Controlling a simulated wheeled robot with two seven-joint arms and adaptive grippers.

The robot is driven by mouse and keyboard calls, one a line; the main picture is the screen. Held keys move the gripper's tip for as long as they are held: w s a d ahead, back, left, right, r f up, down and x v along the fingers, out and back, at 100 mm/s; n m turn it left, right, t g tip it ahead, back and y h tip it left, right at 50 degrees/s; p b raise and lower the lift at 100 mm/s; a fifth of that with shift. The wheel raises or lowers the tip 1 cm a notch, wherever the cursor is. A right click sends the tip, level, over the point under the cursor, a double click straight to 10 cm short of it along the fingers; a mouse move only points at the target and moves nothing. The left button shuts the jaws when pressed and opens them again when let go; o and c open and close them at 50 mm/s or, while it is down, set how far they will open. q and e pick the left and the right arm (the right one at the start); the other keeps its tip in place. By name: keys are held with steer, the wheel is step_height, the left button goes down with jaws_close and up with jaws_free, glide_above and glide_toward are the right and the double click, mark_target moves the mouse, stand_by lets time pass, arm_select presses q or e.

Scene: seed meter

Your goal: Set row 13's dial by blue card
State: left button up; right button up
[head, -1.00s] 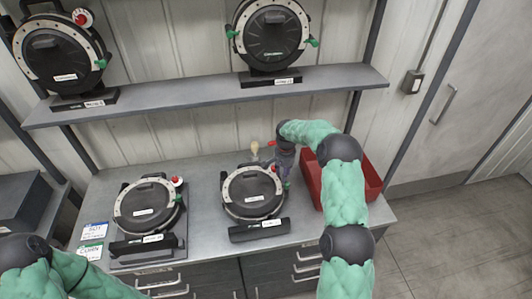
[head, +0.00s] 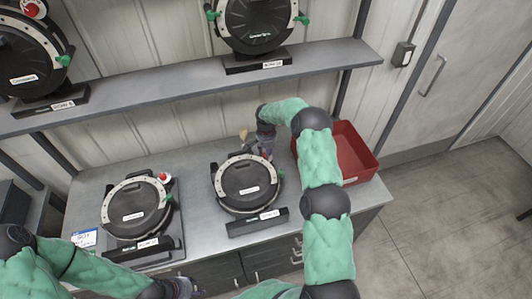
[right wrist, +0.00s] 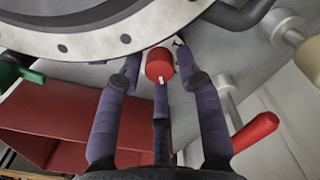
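Two round black seed meters with pale rims stand on the counter, a left one (head: 138,210) and a right one (head: 247,186). Their label text is too small to read. The blue card (head: 84,238) lies at the counter's left end, partly behind my left arm. My right gripper (head: 266,152) is at the upper right rim of the right meter. In the right wrist view its purple fingers (right wrist: 158,80) are spread around a small red knob (right wrist: 158,65), with gaps visible. My left gripper (head: 184,289) is low at the front edge; its fingers are unclear.
A red bin (head: 362,165) stands at the counter's right end. A shelf (head: 190,95) above holds two more meters, one at left (head: 32,60) and one in the middle (head: 258,25). The right wrist view shows a red handle (right wrist: 255,132) and a cream knob (right wrist: 305,45) close by.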

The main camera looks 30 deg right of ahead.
steer(key=shift+f, duration=0.3)
jaws_close()
